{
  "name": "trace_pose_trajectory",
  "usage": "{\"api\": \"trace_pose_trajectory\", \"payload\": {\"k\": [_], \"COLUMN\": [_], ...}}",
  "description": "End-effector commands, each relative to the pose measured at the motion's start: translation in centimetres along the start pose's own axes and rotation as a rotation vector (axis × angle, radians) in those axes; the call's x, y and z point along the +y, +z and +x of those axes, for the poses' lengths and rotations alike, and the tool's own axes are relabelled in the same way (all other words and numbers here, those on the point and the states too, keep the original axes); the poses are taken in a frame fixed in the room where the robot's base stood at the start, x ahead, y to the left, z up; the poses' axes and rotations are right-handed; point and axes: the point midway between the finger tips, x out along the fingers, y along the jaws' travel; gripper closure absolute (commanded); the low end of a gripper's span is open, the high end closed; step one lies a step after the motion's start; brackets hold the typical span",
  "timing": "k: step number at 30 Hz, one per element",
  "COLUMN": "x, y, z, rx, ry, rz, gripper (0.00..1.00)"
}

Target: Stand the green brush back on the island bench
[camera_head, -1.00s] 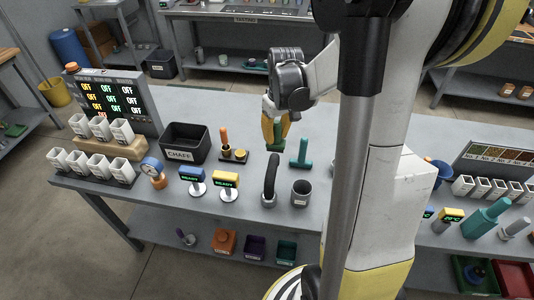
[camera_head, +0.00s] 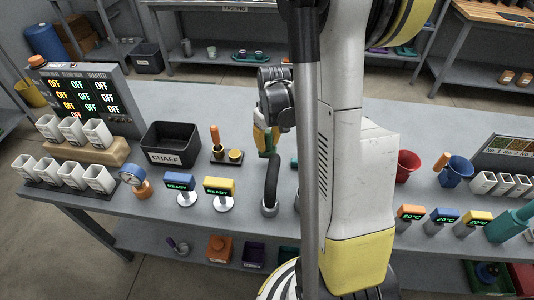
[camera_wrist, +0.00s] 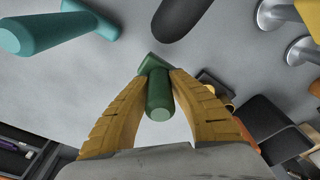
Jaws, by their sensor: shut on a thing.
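My gripper (camera_head: 265,138) is shut on the green brush (camera_head: 272,147), above the island bench (camera_head: 225,112) behind the black curved handle. In the wrist view the two yellow fingers (camera_wrist: 157,82) close on the brush (camera_wrist: 159,100) from both sides. Its round handle end faces the camera, and a wider green part shows beyond the fingertips. I cannot tell whether its far end touches the bench.
The black curved handle (camera_head: 272,180), the CHAFF bin (camera_head: 172,158) and a small dark stand (camera_head: 226,158) are close by. Bench behind the gripper is clear.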

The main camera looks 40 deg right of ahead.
Motion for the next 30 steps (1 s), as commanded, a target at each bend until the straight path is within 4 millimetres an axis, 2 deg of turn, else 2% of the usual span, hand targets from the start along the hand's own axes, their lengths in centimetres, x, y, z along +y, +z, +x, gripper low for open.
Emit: {"api": "trace_pose_trajectory", "payload": {"k": [6, 17, 18, 20, 30], "x": [0.0, 0.0, 0.0, 0.0, 0.0], "y": [0.3, 0.4, 0.4, 0.4, 0.4], "z": [3.2, 3.6, 3.7, 3.6, 3.3], "rx": [0.000, 0.000, 0.000, 0.000, 0.000], "ry": [0.000, 0.000, 0.000, 0.000, 0.000], "rz": [0.000, 0.000, 0.000, 0.000, 0.000], "gripper": [1.00, 1.00, 0.73, 0.58, 0.58]}}
